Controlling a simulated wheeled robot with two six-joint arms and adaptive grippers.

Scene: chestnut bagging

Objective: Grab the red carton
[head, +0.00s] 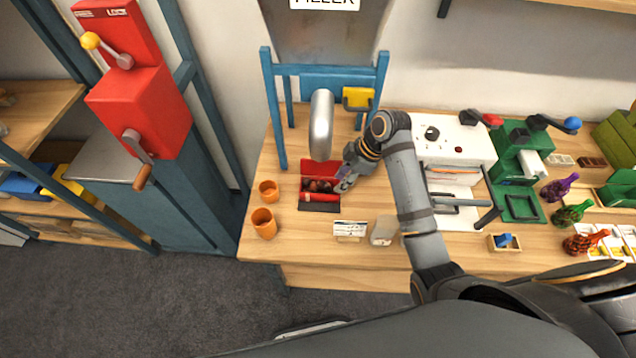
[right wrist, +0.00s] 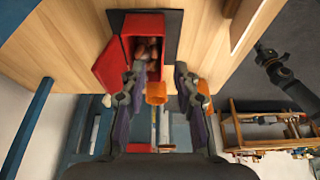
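The red carton (head: 307,197) stands on the table under the filler's metal spout, on a dark pad (head: 318,208). Its lid is open and brown chestnuts lie inside. In the right wrist view the carton (right wrist: 127,45) is upper centre, with its red flap swung out to the left. My right gripper (head: 346,182) is at the carton's right side in the head view. In its wrist view the two fingers (right wrist: 160,88) are spread apart, one overlapping the carton's near edge. I cannot tell whether they touch it. My left gripper is not in view.
The silver spout (head: 321,125) hangs close above the carton. Two orange cups (head: 264,222) stand to its left. A small card (head: 350,229) stands in front. A white machine (head: 455,140) and a green press (head: 515,160) are to the right.

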